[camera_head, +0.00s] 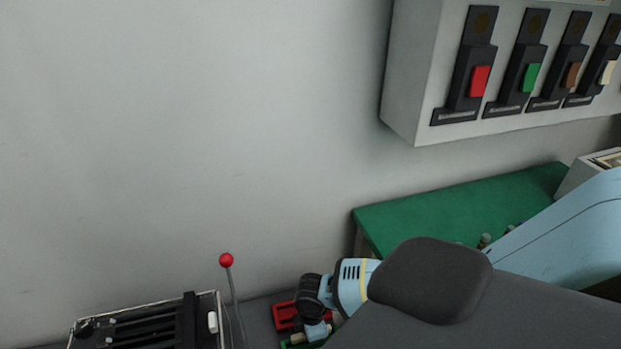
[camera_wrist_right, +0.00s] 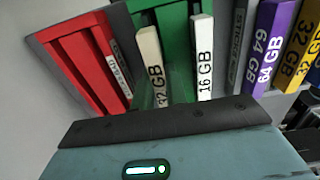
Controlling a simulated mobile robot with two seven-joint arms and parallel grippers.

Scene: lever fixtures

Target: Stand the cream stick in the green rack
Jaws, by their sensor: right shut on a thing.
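The green rack (camera_wrist_right: 178,45) stands in the middle of the right wrist view, next to the red rack (camera_wrist_right: 75,60). A cream stick marked 32 GB (camera_wrist_right: 151,62) rises in front of the green rack; a second pale stick marked 16 GB (camera_wrist_right: 204,55) is at its right side. My right gripper (camera_head: 318,329) is low at the racks and shut on a cream stick, apparently the 32 GB one. Its fingertips are hard to make out, and I cannot tell whether the stick is seated in a slot. My left gripper is not in view.
Purple (camera_wrist_right: 272,45) and yellow (camera_wrist_right: 300,48) sticks stand close on the right in the right wrist view. In the head view, a black slotted fixture (camera_head: 150,325) and a red-knobbed lever (camera_head: 227,261) stand left of my gripper. A wall box with switches (camera_head: 412,75) hangs above the green bench (camera_head: 450,210).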

